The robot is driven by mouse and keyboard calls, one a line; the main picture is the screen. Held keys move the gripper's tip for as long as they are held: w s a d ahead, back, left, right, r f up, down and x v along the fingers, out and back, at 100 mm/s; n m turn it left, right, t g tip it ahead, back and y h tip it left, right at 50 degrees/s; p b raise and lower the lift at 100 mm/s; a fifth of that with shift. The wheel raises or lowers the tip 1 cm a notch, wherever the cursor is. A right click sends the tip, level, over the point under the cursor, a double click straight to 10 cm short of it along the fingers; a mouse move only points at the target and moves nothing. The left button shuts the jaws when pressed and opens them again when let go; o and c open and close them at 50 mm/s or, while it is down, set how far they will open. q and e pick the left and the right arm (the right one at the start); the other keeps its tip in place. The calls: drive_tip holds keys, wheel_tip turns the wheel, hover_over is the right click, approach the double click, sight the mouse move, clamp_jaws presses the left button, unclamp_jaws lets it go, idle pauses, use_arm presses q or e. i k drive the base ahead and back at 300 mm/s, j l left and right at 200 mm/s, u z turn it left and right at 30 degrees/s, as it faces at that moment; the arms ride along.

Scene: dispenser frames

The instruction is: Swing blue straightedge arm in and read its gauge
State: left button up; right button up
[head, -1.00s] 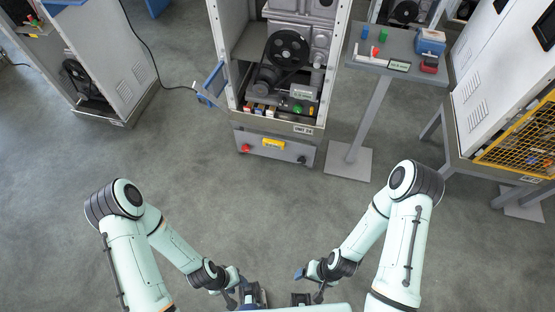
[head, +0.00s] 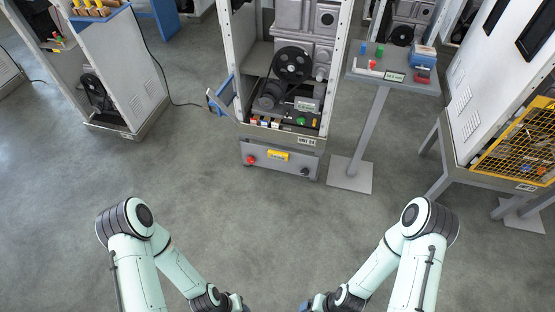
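An open-fronted machine cabinet (head: 238,70) stands ahead at upper middle, with a black pulley wheel (head: 291,65) inside. A blue piece (head: 222,94), probably the straightedge arm, juts out from the cabinet's left side at an angle. I cannot make out a gauge on it. My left gripper (head: 236,303) and my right gripper (head: 311,304) are at the bottom edge, partly cut off, far from the cabinet. Whether they are open or shut does not show.
A grey pedestal table (head: 395,82) with small coloured items stands right of the cabinet. Its base plate (head: 349,175) sits on the floor. A machine with a yellow mesh guard (head: 520,140) is at far right, another cabinet (head: 135,85) at left. The floor between is clear.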

sight(227, 94)
drive_tip(key=z, duration=0.35)
drive_tip(key=i+j+z, duration=0.25)
drive_tip(key=j+z, duration=0.25)
drive_tip(key=i+j+z, duration=0.1)
drive_tip(key=j+z, duration=0.2)
drive_tip(key=i+j+z, duration=0.15)
drive_tip(key=j, duration=0.45)
drive_tip(key=j+z, duration=0.1)
drive_tip(key=j, duration=0.45)
drive_tip(key=i+j, duration=0.1)
drive_tip(key=j, duration=0.6)
drive_tip(key=i+j, duration=0.1)
drive_tip(key=j, duration=0.65)
drive_tip(key=i+j+z, duration=0.1)
drive_tip(key=j, duration=0.6)
